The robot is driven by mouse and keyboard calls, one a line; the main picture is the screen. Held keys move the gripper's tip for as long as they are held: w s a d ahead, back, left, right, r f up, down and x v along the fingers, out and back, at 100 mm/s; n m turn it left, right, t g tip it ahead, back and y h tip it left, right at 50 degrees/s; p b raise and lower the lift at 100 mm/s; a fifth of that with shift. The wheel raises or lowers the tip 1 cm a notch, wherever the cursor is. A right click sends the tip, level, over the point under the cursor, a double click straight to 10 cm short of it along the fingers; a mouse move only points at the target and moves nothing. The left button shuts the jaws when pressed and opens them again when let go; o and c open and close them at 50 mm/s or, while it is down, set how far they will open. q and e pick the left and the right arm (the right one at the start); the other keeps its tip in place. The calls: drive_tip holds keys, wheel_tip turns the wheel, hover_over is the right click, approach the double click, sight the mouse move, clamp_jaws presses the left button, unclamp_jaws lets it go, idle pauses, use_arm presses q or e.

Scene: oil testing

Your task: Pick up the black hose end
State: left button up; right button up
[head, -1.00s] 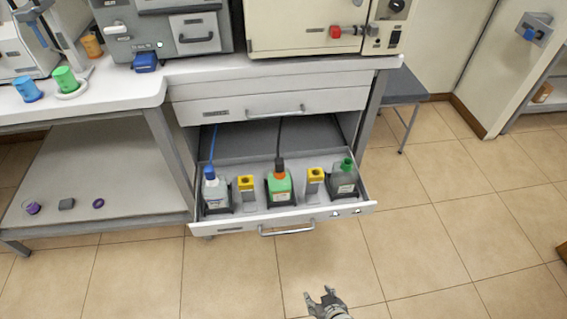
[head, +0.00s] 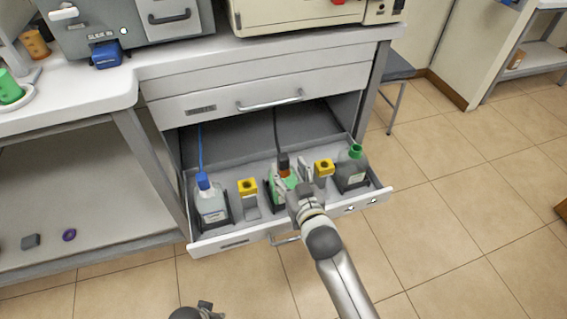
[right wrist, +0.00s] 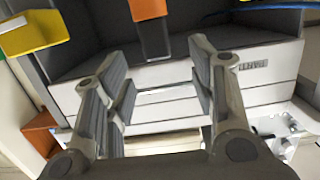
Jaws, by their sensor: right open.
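The black hose end (head: 283,160) is upright on the orange neck of the middle green bottle (head: 272,186) in the open drawer. A dark hose runs up behind it. My right gripper (head: 294,174) is open, beside and just in front of that bottle, and its arm hides part of the bottle. In the right wrist view, the open fingers (right wrist: 158,72) have nothing between them; an orange piece (right wrist: 152,35) shows beyond the tips, and I cannot tell the black end there. My left gripper (head: 204,307) shows only in part at the bottom edge.
Machines stand on the counter (head: 200,55) above.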

sight(285, 162)
drive_tip(key=shift+b+x, duration=0.7)
drive_tip(key=shift+x, duration=2.05)
drive_tip(key=shift+w+f, duration=0.15)
drive_tip(key=shift+w, duration=0.25)
use_arm(q)
drive_tip(key=r, duration=0.1)
drive_tip(key=w+r, duration=0.1)
drive_tip(key=r, duration=0.3)
drive_tip(key=shift+w+r, duration=0.1)
drive_tip(key=shift+w, duration=0.25)
use_arm(e)
drive_tip(key=shift+c, duration=0.4)
drive_tip(key=c, duration=1)
